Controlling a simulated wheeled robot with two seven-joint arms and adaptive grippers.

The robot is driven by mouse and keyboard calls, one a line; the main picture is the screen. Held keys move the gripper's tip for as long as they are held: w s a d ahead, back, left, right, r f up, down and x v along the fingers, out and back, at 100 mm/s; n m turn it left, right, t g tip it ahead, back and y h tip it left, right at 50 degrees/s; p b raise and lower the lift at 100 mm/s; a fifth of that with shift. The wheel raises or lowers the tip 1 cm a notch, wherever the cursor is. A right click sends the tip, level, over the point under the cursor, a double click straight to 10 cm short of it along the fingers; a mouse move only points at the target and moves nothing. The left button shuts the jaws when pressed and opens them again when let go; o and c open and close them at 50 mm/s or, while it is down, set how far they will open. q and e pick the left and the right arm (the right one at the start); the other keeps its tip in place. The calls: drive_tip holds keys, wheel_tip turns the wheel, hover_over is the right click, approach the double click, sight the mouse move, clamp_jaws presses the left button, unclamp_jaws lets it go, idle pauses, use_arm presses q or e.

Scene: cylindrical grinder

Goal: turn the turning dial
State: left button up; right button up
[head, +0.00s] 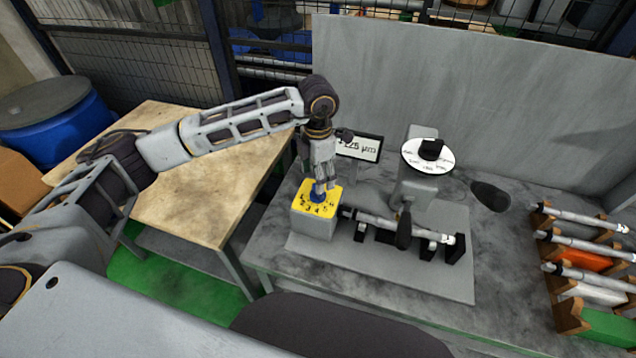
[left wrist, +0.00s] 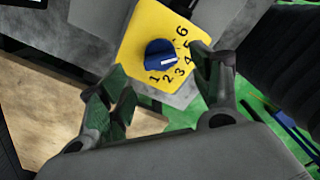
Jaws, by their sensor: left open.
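The turning dial is a blue knob (left wrist: 160,57) with a white pointer line, on a yellow plate (left wrist: 150,25) marked with black numbers from 1 to 6. In the left wrist view the white line points to the right, toward the 4. In the head view the yellow plate (head: 329,206) tops a grey box on the bench. My left gripper (head: 321,186) points down over the dial. In the left wrist view its fingers (left wrist: 168,82) are spread apart, with the knob beyond the gap between them. Contact with the knob cannot be told. My right gripper is not in view.
A shaft (head: 395,226) lies in holders right of the dial box. A grinder head with a white round dial (head: 427,155) and a display (head: 358,146) stand behind. A rack of shafts (head: 577,262) is at the right. A wooden table (head: 180,190) stands left.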

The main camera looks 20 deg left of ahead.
use_arm(q)
drive_tip(key=shift+r, duration=2.85)
drive_tip(key=shift+s, duration=0.1)
